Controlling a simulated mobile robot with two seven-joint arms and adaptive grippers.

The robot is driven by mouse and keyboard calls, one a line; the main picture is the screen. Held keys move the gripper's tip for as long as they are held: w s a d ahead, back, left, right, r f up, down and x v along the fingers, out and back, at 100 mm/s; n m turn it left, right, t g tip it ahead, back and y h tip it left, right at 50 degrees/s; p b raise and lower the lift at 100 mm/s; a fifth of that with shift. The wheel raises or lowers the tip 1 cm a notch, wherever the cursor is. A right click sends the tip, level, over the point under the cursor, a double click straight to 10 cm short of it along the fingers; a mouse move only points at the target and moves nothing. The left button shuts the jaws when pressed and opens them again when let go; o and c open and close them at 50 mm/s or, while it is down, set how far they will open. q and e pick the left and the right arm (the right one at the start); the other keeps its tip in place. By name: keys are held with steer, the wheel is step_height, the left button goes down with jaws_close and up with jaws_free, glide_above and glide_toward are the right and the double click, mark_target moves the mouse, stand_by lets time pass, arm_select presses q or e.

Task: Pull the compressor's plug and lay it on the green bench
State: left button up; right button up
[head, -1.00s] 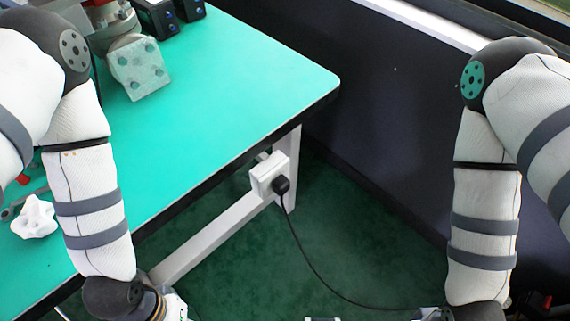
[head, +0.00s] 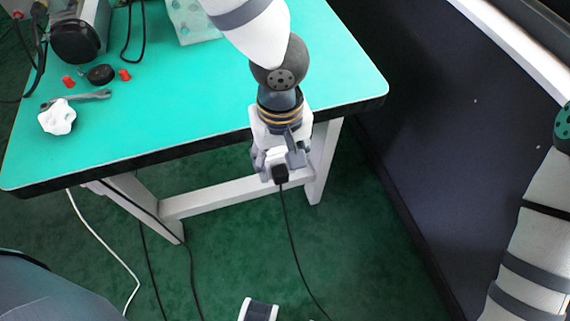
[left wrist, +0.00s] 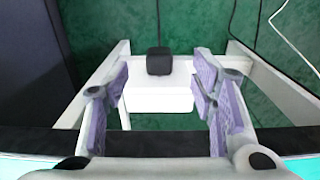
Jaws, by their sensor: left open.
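The black plug (head: 281,174) sits in a white socket box on the bench leg, its black cable hanging to the floor. In the left wrist view the plug (left wrist: 159,62) stands on the white box (left wrist: 158,92). My left gripper (head: 277,160) is at the socket, below the bench edge. Its purple-padded fingers (left wrist: 163,78) are open, one each side of the box and plug, with visible gaps. The green bench (head: 200,105) has clear top surface above the socket. My right arm shows at the right edge; its gripper is out of view. I cannot identify the compressor.
On the bench lie a white knob (head: 57,117), a wrench (head: 78,99), a black round part (head: 101,74) and small red pieces. A perforated grey block (head: 190,22) stands at the back. A dark wall is at right. A white-and-dark item (head: 258,309) shows at the bottom.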

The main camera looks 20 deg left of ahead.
mark_target(282, 176)
arm_select(q)
step_height(282, 176, down, 6)
steer(key=shift+d+f+b, duration=0.1)
steer(key=shift+f+b, duration=0.05)
steer(key=shift+b, duration=0.2)
jaws_close()
